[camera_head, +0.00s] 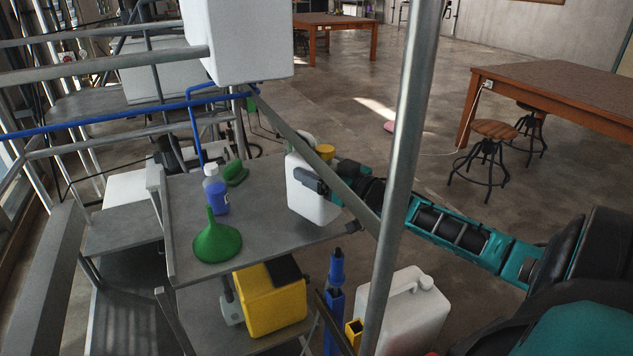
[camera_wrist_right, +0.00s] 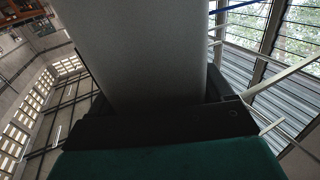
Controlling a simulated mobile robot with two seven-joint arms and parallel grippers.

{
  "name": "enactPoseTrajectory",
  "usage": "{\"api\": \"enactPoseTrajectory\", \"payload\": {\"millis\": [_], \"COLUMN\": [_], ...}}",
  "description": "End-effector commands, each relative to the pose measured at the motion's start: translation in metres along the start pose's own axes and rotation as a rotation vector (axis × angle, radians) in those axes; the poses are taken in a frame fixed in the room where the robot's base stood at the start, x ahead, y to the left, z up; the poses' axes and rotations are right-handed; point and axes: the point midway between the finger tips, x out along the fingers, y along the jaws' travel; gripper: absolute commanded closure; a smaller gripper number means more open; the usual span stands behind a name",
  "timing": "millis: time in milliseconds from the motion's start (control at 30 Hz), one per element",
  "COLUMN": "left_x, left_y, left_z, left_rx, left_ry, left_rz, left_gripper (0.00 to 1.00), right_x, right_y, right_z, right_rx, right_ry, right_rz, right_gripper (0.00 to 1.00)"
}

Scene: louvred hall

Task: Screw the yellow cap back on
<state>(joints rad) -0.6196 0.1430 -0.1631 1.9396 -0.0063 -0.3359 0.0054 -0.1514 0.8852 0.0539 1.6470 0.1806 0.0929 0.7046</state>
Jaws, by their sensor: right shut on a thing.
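A white jug (camera_head: 311,204) stands at the right end of the grey cart's top shelf (camera_head: 262,235). The yellow cap (camera_head: 325,152) shows at the top of the jug, on its right side; I cannot tell whether it is seated on the neck. My right gripper (camera_head: 314,180) comes in from the right and is shut on the white jug, with a dark finger across its near face. In the right wrist view the jug's pale wall (camera_wrist_right: 148,50) fills the space between the dark jaws. My left gripper is not in view.
A green funnel (camera_head: 217,241), a blue-and-white bottle (camera_head: 216,192) and a green item (camera_head: 235,173) stand left on the shelf. A yellow canister (camera_head: 270,303) is below. A metal post (camera_head: 404,160) and slanted rail cross before my right arm. Another white jug (camera_head: 408,315) stands lower right.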

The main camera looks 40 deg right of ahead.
Motion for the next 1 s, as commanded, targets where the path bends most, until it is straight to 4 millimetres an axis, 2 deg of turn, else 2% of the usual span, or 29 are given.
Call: {"api": "enactPoseTrajectory", "payload": {"millis": [167, 300, 400, 767, 800, 1000], "left_x": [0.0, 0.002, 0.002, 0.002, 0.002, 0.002], "left_y": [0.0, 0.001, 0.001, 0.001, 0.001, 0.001], "left_z": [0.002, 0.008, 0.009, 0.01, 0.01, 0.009], "left_rx": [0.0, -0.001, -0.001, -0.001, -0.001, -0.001], "left_ry": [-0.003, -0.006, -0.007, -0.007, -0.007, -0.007], "left_rz": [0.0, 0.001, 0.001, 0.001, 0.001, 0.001], "left_gripper": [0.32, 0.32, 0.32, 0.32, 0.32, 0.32], "right_x": [0.007, 0.006, 0.006, 0.006, 0.006, 0.006], "right_y": [0.0, 0.0, 0.0, 0.0, 0.0, 0.0], "right_z": [-0.003, 0.022, 0.032, 0.034, 0.038, 0.037], "right_rx": [-0.002, 0.002, 0.001, -0.001, 0.0, 0.0], "right_ry": [0.008, 0.004, 0.006, 0.007, 0.001, 0.001], "right_rz": [-0.001, 0.0, -0.001, -0.001, 0.0, 0.0], "right_gripper": [1.0, 1.0, 1.0, 1.0, 0.19, 0.0]}}
